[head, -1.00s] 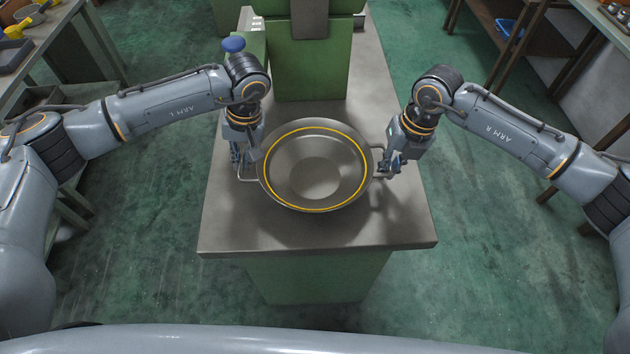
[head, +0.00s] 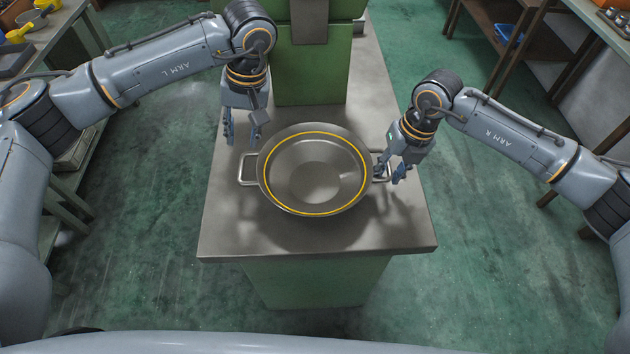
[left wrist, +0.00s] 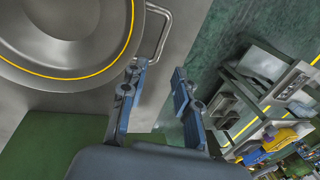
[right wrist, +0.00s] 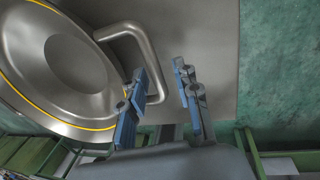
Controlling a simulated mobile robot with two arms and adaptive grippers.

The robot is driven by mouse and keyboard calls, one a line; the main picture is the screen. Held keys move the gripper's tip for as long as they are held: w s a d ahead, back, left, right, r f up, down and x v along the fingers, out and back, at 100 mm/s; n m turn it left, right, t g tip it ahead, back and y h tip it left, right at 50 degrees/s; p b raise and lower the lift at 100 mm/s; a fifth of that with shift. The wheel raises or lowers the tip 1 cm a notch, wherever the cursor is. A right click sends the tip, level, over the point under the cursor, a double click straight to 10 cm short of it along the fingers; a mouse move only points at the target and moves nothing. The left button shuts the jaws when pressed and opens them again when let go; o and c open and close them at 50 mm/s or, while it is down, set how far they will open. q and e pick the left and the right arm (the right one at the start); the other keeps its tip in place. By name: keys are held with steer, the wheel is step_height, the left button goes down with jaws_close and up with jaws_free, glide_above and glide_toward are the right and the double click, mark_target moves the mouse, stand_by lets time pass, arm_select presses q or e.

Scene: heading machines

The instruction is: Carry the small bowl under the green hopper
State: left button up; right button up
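The bowl is a wide grey metal pan with a yellow ring (head: 318,178) and two loop handles. It sits level on the grey tabletop. My left gripper (head: 243,137) is open and empty, above and behind the left handle (head: 246,169). In the left wrist view the open fingers (left wrist: 158,72) are apart from that handle (left wrist: 160,35). My right gripper (head: 390,173) is open beside the right handle.
A green machine column (head: 312,75) stands on the tabletop (head: 320,235) behind the bowl; no hopper is clearly identifiable. Bare tabletop lies in front of the bowl. Side benches (head: 68,150) stand left, with shelving (head: 520,45) at right. Green floor lies between.

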steer(key=shift+r, duration=0.25)
arm_select(q)
steer(key=shift+v, duration=1.1)
arm_select(e)
step_height(320, 180, up, 11)
steer(key=d, duration=0.2)
steer(key=shift+w+r, duration=0.15)
arm_select(q)
steer(key=shift+s+f, duration=0.1)
